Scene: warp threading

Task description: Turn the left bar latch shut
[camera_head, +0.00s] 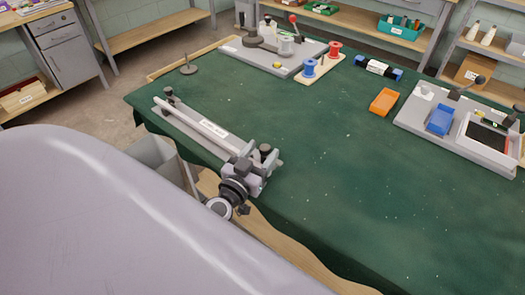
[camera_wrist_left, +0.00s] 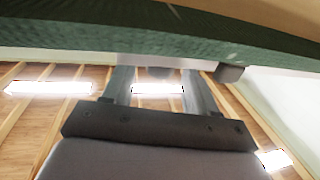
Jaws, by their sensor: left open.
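A long white bar (camera_head: 190,116) with a label lies in a grey holder along the near left part of the table. A dark latch knob (camera_head: 168,92) stands at its far end. Another dark knob (camera_head: 265,149) shows at its near end, beside my left gripper (camera_head: 258,160). This gripper is at the bar's near end, with its fingers apart. In the left wrist view its two grey fingers (camera_wrist_left: 158,88) are spread with nothing between them. A dark piece (camera_wrist_left: 230,73) shows past the fingertips there. I cannot tell whether the fingers touch the knob. My right gripper is not in view.
The green-covered table (camera_head: 300,150) is clear in the middle. At the back are a grey fixture (camera_head: 230,48) and a wooden spool stand (camera_head: 320,68). An orange tray (camera_head: 384,102) and a grey station (camera_head: 450,140) with a blue bin (camera_head: 440,119) are at right.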

